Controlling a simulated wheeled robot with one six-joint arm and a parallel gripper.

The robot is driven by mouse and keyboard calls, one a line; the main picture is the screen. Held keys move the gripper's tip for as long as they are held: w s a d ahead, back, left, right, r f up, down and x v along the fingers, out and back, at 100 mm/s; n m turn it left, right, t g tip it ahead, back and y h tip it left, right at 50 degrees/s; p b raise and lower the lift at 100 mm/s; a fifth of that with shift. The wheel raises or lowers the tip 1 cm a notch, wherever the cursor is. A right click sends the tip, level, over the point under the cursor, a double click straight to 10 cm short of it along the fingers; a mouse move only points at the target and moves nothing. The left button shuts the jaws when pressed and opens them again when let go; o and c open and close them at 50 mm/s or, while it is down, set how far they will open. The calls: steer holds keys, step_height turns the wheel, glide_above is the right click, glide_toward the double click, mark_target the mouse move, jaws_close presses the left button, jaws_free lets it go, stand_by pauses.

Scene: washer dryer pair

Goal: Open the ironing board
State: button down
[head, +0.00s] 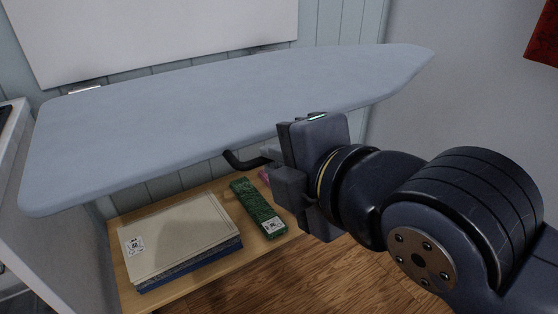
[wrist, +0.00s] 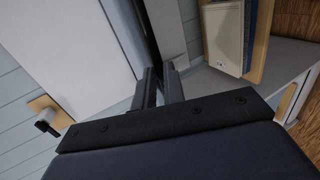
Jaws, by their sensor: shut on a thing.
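The ironing board (head: 200,115) is pale blue-grey and sticks out from the wall, close to level, its pointed end at the right. A dark bent handle (head: 243,161) shows at its near edge. My gripper (head: 272,157) is at this edge, shut on the handle; the body of the gripper hides part of the grip. In the wrist view the fingers of my gripper (wrist: 160,88) point up the picture, close together. A dark strip runs up from between them, and the exact contact is hard to make out.
A white panel (head: 160,30) is on the wall behind the board. Below is a wooden shelf (head: 185,283) with a stack of books (head: 180,240) and a green box (head: 257,205). A white appliance (head: 40,255) stands at the left. A red cloth (head: 543,35) hangs at the right.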

steer(key=shift+f+g, duration=0.4)
steer(key=shift+f, duration=1.1)
steer(key=c, duration=1.5)
jaws_free()
steer(key=shift+s, duration=0.1)
steer(key=shift+r+p+v, duration=0.2)
steer(key=shift+p+v, duration=0.6)
steer(key=shift+v, duration=1.2)
steer(key=shift+r+p+v, duration=0.25)
steer(key=shift+p+v, duration=0.5)
steer(key=shift+v, duration=1.3)
steer(key=shift+w+a+f, duration=0.1)
steer(key=shift+w+a, duration=0.15)
steer(key=shift+b+x, duration=1.1)
steer(key=shift+x, duration=1.65)
